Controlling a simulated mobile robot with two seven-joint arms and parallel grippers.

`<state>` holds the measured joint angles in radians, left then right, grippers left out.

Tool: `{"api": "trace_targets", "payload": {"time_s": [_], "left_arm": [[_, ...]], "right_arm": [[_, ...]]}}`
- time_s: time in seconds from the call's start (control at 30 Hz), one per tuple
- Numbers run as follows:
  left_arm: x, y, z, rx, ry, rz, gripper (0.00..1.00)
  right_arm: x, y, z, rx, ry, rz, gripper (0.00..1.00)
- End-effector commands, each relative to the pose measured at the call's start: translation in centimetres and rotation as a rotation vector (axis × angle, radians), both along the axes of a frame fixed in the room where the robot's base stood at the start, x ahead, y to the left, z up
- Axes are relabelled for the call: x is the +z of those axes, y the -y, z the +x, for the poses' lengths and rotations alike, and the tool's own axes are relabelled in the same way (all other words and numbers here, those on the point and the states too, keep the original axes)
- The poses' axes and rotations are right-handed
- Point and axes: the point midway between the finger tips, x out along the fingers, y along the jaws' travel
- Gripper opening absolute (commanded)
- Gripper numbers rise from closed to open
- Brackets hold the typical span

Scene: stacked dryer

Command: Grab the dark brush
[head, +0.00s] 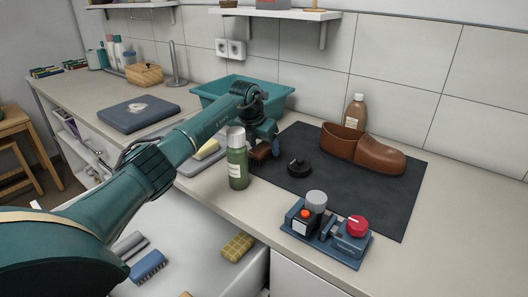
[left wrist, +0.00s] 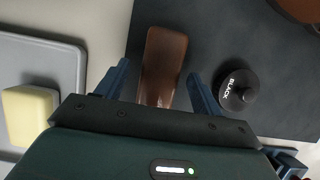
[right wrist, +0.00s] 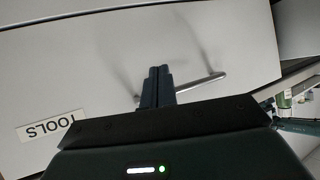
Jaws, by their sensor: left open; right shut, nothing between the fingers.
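The dark brush, a brown wooden-looking block (left wrist: 164,62), lies on the dark mat (head: 382,205) near its left edge. It also shows in the head view (head: 260,152), partly hidden by my left gripper (head: 264,142). In the left wrist view my left gripper (left wrist: 160,84) is open, with one finger on each side of the brush's near part and a gap on both sides. I cannot tell how far above it the fingertips are. My right gripper (right wrist: 158,72) is shut and empty, in front of a white drawer front labelled TOOLS (right wrist: 52,127).
A round black tin (left wrist: 238,90) lies right of the brush. A green bottle (head: 237,160) stands close to my left gripper. Brown shoe (head: 380,155), brown bottle (head: 355,112), teal basin (head: 215,92) and a blue tray (head: 325,246) with jars stand around. A yellow sponge (left wrist: 28,112) lies left.

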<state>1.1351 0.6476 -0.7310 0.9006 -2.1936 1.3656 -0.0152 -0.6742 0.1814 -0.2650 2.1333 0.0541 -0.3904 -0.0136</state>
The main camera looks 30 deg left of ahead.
Motion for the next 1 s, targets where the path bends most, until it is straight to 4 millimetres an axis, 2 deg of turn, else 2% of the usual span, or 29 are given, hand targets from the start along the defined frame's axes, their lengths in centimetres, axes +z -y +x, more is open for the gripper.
{"api": "trace_targets", "payload": {"time_s": [0.43,1.0], "left_arm": [[-0.29,-0.03,-0.02,0.001,0.0,0.0,0.66],[-0.26,-0.02,-0.01,0.001,0.0,0.0,0.2]], "right_arm": [[0.04,0.01,0.03,0.002,0.001,-0.001,0.0],[0.08,0.05,0.08,0.001,0.002,-0.001,0.0]]}}
